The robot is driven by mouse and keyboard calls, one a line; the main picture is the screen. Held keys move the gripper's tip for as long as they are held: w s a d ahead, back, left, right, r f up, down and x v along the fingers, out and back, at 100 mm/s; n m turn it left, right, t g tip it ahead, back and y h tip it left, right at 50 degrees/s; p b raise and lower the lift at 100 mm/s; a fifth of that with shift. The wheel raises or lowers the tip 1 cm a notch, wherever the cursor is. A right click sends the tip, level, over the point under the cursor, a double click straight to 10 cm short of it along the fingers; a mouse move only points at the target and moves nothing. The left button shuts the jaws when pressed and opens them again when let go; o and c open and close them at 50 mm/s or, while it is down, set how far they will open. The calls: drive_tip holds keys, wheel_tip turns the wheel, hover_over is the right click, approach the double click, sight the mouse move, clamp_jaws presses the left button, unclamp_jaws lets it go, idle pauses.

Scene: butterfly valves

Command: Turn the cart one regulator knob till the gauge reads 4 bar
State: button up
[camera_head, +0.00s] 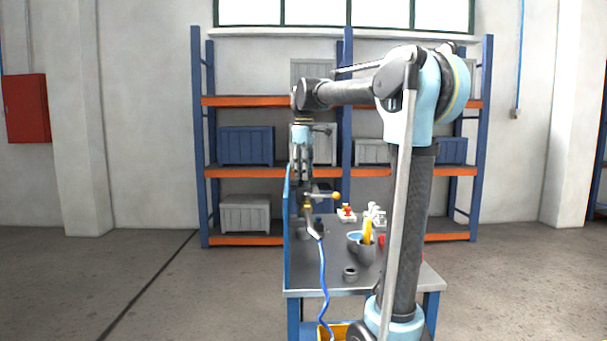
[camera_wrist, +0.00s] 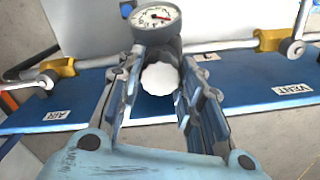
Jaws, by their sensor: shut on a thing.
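In the wrist view the white regulator knob (camera_wrist: 160,79) sits between the two fingers of my gripper (camera_wrist: 160,66), which is shut on it. A red needle shows on the dial, but the numbers are too small to read. In the head view my gripper (camera_head: 302,178) points down at the left side of the cart (camera_head: 335,276); the knob and gauge cannot be made out there.
Brass-yellow valve fittings stand left (camera_wrist: 58,67) and right (camera_wrist: 270,40) of the gauge, above AIR (camera_wrist: 57,116) and VENT (camera_wrist: 294,89) labels. A blue hose (camera_head: 323,265) hangs at the cart's front. A grey mug (camera_head: 366,251) and small items stand on the top. Shelving (camera_head: 245,172) is behind.

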drive_tip(key=m, duration=0.3)
drive_tip(key=shift+m, duration=0.4)
drive_tip(key=shift+w+m, duration=0.1)
drive_tip(key=shift+m, duration=1.7)
drive_tip(key=o, duration=1.1)
drive_tip(key=shift+c, duration=0.2)
